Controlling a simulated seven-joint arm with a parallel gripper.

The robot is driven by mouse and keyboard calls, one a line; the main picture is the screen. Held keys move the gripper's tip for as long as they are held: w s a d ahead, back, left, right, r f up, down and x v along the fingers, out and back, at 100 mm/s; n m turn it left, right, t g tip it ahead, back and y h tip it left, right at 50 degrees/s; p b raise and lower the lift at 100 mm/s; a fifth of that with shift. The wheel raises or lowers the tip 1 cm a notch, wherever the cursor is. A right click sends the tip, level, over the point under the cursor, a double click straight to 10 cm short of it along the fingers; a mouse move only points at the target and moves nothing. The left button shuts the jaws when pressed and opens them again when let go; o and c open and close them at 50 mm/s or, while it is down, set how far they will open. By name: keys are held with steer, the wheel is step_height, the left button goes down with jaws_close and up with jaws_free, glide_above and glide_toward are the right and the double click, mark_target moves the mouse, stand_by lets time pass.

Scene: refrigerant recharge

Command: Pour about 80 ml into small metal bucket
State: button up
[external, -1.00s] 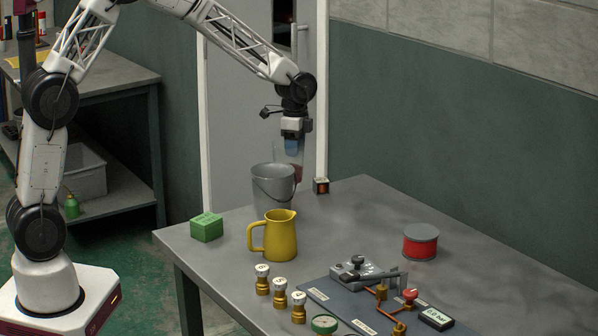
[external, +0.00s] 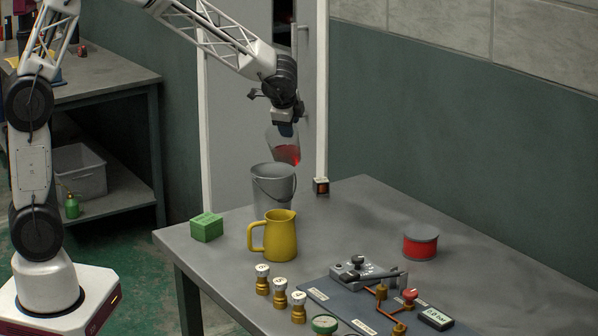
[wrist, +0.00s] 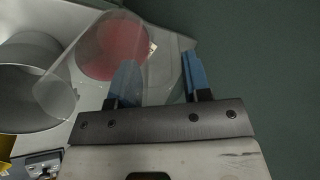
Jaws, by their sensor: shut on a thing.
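The small metal bucket (external: 272,190) stands upright on the table behind the yellow jug. It also shows at the left of the wrist view (wrist: 28,95). My gripper (external: 285,130) is above the bucket, shut on a clear container (external: 284,148) with red liquid (external: 287,154) in it. The container is tilted, and the liquid is pooled toward its lower right side in the external view. In the wrist view the blue fingers (wrist: 158,80) are at the clear container (wrist: 80,80), whose red liquid (wrist: 115,50) lies at the far end. No stream into the bucket is visible, and the bucket's inside level is hidden.
A yellow jug (external: 280,236) stands just in front of the bucket. A green box (external: 206,227) is to the left, a small dark block (external: 321,186) to the right. Brass fittings (external: 280,292), a valve panel (external: 360,290) and a red tin (external: 420,242) occupy the front and right.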

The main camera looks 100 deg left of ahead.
steer(key=shift+d+r+y, duration=0.4)
steer(key=shift+d+r, duration=0.1)
steer(key=shift+r, duration=0.2)
steer(key=shift+s+d+r+y, duration=0.1)
steer(key=shift+d+r+y, duration=0.55)
steer(key=shift+r+y, duration=0.25)
steer(key=shift+d+f+y, duration=0.15)
steer(key=shift+d+y, duration=0.2)
steer(key=shift+y, duration=0.35)
steer(key=shift+d, duration=0.15)
steer(key=shift+d+r+y, duration=0.55)
steer(key=shift+r+y, duration=0.1)
steer(key=shift+y, duration=0.35)
steer(key=shift+s+d+f+t+y+p, duration=0.1)
steer(key=shift+d+f+t+y+p, duration=0.2)
steer(key=shift+d+y+p, duration=0.4)
steer(key=shift+d+r+y+p, duration=0.1)
steer(key=shift+d+y+p, duration=0.1)
steer(key=shift+y+p, duration=0.1)
